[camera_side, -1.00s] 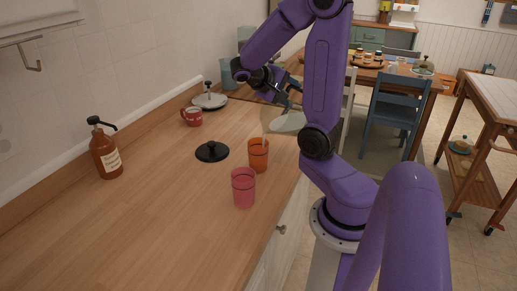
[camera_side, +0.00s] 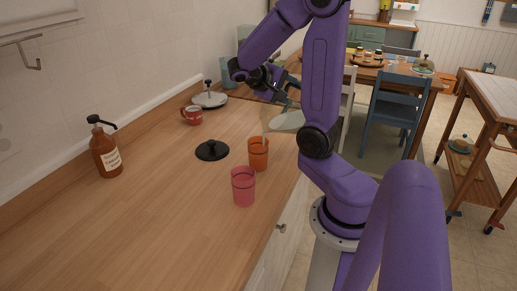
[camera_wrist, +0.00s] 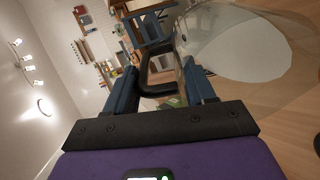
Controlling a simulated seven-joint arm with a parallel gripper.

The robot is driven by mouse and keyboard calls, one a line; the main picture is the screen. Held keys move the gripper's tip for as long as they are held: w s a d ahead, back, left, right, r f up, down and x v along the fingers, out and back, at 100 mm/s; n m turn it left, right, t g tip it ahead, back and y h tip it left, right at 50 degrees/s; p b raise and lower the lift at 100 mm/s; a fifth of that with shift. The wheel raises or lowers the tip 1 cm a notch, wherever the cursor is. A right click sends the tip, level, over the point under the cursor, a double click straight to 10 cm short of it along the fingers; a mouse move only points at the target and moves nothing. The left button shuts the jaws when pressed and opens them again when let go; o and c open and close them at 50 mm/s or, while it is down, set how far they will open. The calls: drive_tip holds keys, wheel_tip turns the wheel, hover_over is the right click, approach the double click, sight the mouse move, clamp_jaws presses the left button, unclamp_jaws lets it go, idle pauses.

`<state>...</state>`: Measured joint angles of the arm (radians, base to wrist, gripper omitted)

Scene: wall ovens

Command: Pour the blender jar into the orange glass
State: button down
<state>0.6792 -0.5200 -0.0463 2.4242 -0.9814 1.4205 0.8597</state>
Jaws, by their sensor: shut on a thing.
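The orange glass (camera_side: 258,153) stands upright on the wooden counter near its right edge; I cannot make out its contents. The clear blender jar (camera_side: 287,121) is hard to see beyond and above it, with a pale round area in it. In the wrist view the jar (camera_wrist: 235,45) looks tilted. My gripper (camera_wrist: 160,80), also in the side view (camera_side: 291,91), is shut on the jar's dark handle (camera_wrist: 150,78) and holds it off the counter. I cannot tell whether anything is flowing out.
A pink glass (camera_side: 243,187) stands close in front of the orange one. A black lid (camera_side: 212,150) lies to their left. A red mug (camera_side: 192,116), a brown pump bottle (camera_side: 105,150) and a grey lidded dish (camera_side: 209,99) stand along the wall. The front-left counter is clear.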

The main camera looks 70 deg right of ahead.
drive_tip(key=shift+r, duration=0.1)
idle(0.7)
